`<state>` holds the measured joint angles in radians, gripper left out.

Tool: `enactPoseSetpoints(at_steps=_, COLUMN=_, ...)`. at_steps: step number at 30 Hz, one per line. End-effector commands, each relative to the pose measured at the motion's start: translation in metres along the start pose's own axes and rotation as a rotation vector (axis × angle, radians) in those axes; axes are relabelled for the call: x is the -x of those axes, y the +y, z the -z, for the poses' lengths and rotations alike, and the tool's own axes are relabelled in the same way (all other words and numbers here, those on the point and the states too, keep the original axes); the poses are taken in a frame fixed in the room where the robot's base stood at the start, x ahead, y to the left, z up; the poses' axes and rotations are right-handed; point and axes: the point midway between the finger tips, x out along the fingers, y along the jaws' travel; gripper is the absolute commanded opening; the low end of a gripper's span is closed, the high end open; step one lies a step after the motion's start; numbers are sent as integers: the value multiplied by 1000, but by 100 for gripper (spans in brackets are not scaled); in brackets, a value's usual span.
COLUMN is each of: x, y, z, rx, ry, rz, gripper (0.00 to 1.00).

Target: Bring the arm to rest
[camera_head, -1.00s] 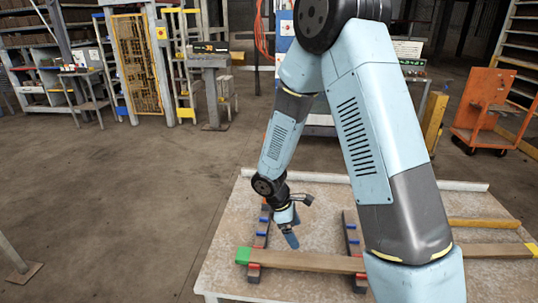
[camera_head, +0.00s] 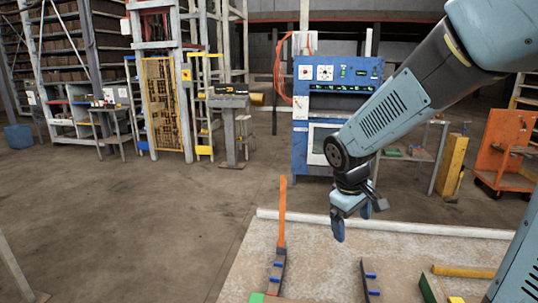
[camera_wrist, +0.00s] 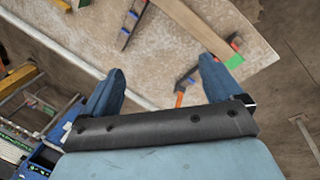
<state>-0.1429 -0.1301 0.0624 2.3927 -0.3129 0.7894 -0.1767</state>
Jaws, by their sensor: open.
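My gripper (camera_head: 352,216) hangs from my raised arm above the far part of the worktable (camera_head: 300,238) in the head view. In the wrist view its two blue fingers (camera_wrist: 162,85) stand wide apart with nothing between them. Below them lie the table top, a long wooden board (camera_wrist: 205,35) with a green end, and dark rails with blue and red marks. One dark rail (camera_head: 277,270) with an orange far end shows at the table's left in the head view; a second rail (camera_head: 370,280) lies right of it.
A blue machine (camera_head: 325,105) stands behind the table. A yellow post (camera_head: 451,165) and an orange cart (camera_head: 505,150) stand at the right. Shelving and a yellow mesh gate (camera_head: 160,105) are at the back left. The floor left of the table is clear.

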Motion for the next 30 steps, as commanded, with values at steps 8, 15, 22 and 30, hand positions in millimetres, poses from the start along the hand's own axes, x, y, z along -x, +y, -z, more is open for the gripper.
enactPoseSetpoints(at_steps=8, x=55, y=6, z=-43, rx=-228, ry=118, rz=10, gripper=93)
enactPoseSetpoints(at_steps=15, x=94, y=1, z=-81, rx=-409, ry=225, rz=34, gripper=93)
enactPoseSetpoints(at_steps=22, x=123, y=-10, z=-113, rx=-558, ry=326, rz=67, gripper=93)
enactPoseSetpoints(at_steps=30, x=135, y=-18, z=-130, rx=-633, ry=381, rz=90, gripper=93)
